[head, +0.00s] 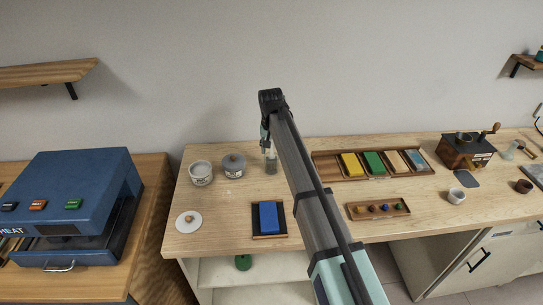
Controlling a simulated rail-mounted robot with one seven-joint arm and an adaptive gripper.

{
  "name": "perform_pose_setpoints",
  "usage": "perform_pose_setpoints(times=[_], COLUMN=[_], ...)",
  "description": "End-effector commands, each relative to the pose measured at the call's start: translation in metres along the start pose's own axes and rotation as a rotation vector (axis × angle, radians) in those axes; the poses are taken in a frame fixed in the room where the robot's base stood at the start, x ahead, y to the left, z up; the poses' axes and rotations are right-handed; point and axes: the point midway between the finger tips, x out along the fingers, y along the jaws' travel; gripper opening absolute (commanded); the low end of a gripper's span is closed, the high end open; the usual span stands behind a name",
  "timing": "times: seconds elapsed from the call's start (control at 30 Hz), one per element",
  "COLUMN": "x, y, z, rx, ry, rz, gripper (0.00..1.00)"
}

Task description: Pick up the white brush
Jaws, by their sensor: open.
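I cannot make out a white brush in the head view; the objects at the far right end of the table are small and partly cut off. My arm reaches up from the bottom of the picture. My gripper (266,144) is small and partly covered by the arm; it points down, open, with nothing visible in it. It appears over the back of the wooden table (225,215), just above a small clear glass jar (271,165) in the picture. Its height above the jar is hard to tell.
A white pot (201,173), a grey lidded pot (233,166), a white lid (188,221) and a blue block (268,215) stand left of my arm. Right are a block tray (325,168), a knob tray (378,210) and a grinder (466,152). A blue press (80,190) is far left.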

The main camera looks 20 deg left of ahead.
Motion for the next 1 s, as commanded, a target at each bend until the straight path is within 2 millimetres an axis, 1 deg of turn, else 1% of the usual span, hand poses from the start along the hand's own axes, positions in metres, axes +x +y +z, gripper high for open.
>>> perform_pose_setpoints(times=[0.23, 0.27, 0.3, 0.37, 0.4, 0.8, 1.0], x=[0.0031, 0.0031, 0.003, 0.003, 0.003, 0.0021, -0.0064], y=[0.0, 0.0, 0.0, 0.0001, 0.0001, -0.0001, -0.0003], z=[0.0, 0.0, 0.0, 0.0, 0.0, -0.0002, -0.0019], rx=[0.0, 0.0, 0.0, 0.0, 0.0, 0.0, 0.0], ry=[0.0, 0.0, 0.0, 0.0, 0.0, 0.0, 0.002], rz=[0.0, 0.0, 0.0, 0.0, 0.0, 0.0, -0.001], gripper=[0.5, 0.43, 0.29, 0.08, 0.0, 0.0, 0.0])
